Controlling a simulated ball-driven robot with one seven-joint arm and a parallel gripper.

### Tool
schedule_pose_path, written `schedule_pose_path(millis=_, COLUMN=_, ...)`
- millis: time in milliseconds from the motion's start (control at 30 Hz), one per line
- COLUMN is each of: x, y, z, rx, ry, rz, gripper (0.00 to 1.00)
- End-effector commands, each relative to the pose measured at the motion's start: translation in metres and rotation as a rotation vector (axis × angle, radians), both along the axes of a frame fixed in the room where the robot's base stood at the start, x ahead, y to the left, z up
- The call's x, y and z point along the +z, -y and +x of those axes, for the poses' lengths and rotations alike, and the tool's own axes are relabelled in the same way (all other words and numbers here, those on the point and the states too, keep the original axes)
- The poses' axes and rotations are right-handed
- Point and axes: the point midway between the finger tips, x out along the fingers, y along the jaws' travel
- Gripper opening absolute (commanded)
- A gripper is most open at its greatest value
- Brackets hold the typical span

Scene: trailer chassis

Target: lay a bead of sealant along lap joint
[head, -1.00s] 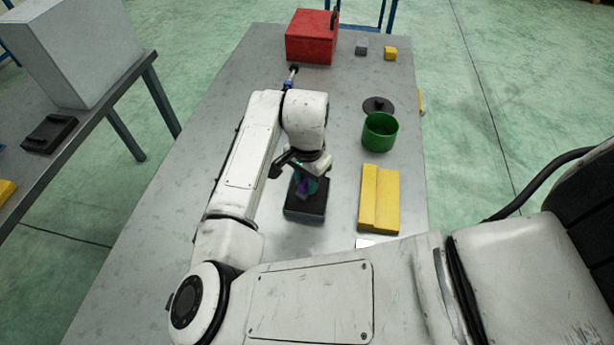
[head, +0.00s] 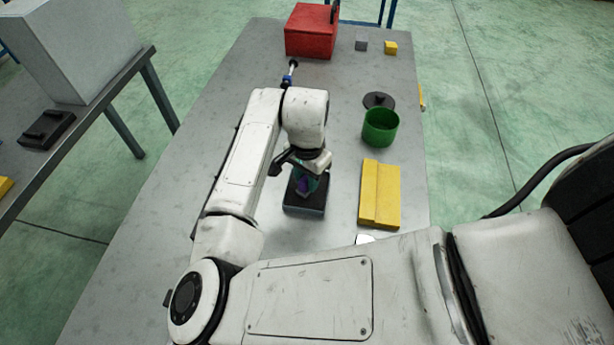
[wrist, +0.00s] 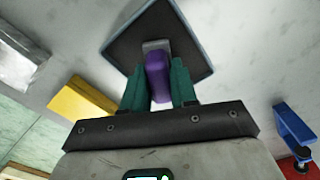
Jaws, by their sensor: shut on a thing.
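My gripper (head: 307,182) points down over a dark, blue-rimmed tray (head: 303,209) on the table. In the wrist view its two teal fingers (wrist: 158,90) are shut on a purple tool (wrist: 157,72) with a grey end piece. The grey end lies over the tray's dark floor (wrist: 195,62); whether it touches is unclear. The purple tool shows only in part in the head view (head: 303,185). A stepped yellow piece (head: 380,195), which looks like the lap joint, lies to the right of the tray. It also shows in the wrist view (wrist: 78,98).
A green open container (head: 380,128) and a black disc (head: 379,100) stand beyond the yellow piece. A red box (head: 311,35), a grey cube (head: 361,46) and a yellow cube (head: 391,48) are at the far end. A blue clamp-like thing (wrist: 293,122) is at the wrist view's right.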

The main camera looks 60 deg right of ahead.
Motion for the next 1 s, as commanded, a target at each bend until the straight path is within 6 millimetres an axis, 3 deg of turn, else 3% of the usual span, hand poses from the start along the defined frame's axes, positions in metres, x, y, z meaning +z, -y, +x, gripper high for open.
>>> schedule_pose_path(millis=1000, x=-0.0094, y=0.0000, z=0.0001, rx=0.000, ry=0.000, rz=0.000, gripper=0.03)
